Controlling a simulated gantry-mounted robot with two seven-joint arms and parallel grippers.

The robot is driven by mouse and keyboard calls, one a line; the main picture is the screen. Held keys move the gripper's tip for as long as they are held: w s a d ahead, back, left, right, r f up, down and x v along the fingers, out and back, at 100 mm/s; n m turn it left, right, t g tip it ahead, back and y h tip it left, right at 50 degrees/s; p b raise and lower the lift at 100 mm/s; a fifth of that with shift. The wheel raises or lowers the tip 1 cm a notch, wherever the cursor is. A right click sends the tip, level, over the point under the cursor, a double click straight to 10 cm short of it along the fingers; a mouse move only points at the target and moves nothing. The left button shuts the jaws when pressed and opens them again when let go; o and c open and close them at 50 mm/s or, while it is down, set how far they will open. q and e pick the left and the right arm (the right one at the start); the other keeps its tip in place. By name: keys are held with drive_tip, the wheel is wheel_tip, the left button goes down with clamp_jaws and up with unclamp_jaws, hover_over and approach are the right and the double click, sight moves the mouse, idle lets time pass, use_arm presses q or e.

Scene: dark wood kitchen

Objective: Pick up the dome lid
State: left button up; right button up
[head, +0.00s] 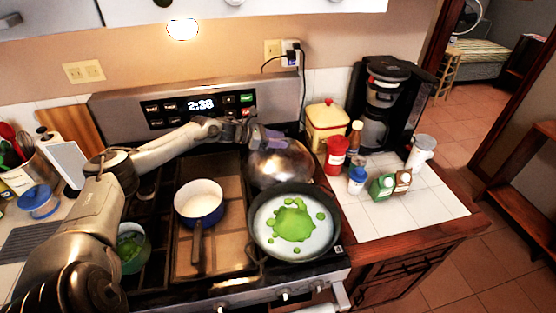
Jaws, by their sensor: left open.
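The dome lid (284,170) is a shiny brownish metal dome at the back right of the stove, just behind the frying pan. My left gripper (255,135) is at the upper left of the lid, near its top, in front of the stove's control panel. The gripper is open. The lid's top is partly covered by the gripper, and I cannot tell whether the fingers touch it. My right gripper is not in view.
A frying pan (262,235) with green food stands in front of the lid. A yellow canister (325,117), several bottles and a coffee maker (377,110) stand on the counter at right.

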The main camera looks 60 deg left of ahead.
use_arm(q)
clamp_jaws()
idle(0.3)
idle(1.1)
drive_tip(key=shift+r, duration=0.1)
